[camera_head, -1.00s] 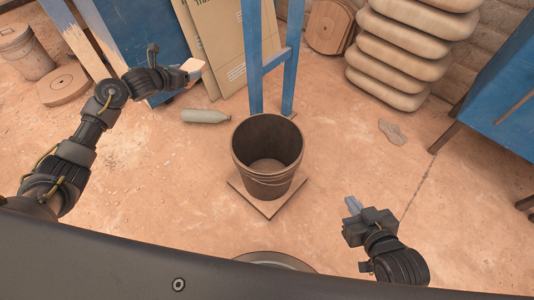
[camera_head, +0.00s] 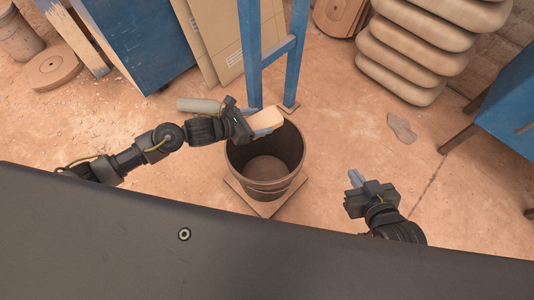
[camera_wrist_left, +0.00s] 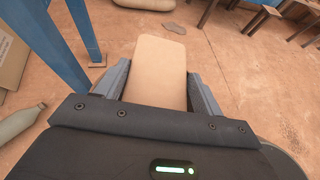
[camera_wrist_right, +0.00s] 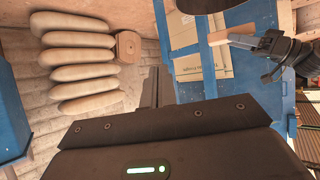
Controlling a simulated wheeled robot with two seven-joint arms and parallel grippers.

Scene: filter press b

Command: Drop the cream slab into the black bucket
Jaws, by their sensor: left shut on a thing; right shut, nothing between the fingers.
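The cream slab (camera_head: 266,118) is held between the fingers of my left gripper (camera_head: 259,124), over the far rim of the black bucket. In the left wrist view the slab (camera_wrist_left: 160,72) sticks out between the two fingers. The black bucket (camera_head: 263,182) stands upright on a flat board, and the part of its interior that shows is empty. The left gripper covers part of its far-left rim. My right gripper (camera_head: 356,180) is shut and empty, to the right of the bucket and apart from it. Its closed fingers (camera_wrist_right: 151,88) show in the right wrist view.
A blue post frame (camera_head: 252,60) stands just behind the bucket. A grey-green bottle (camera_head: 197,105) lies behind the left gripper. Stacked sacks (camera_head: 410,55) stand at the back right, near a blue table (camera_head: 510,100). The floor right of the bucket is mostly clear.

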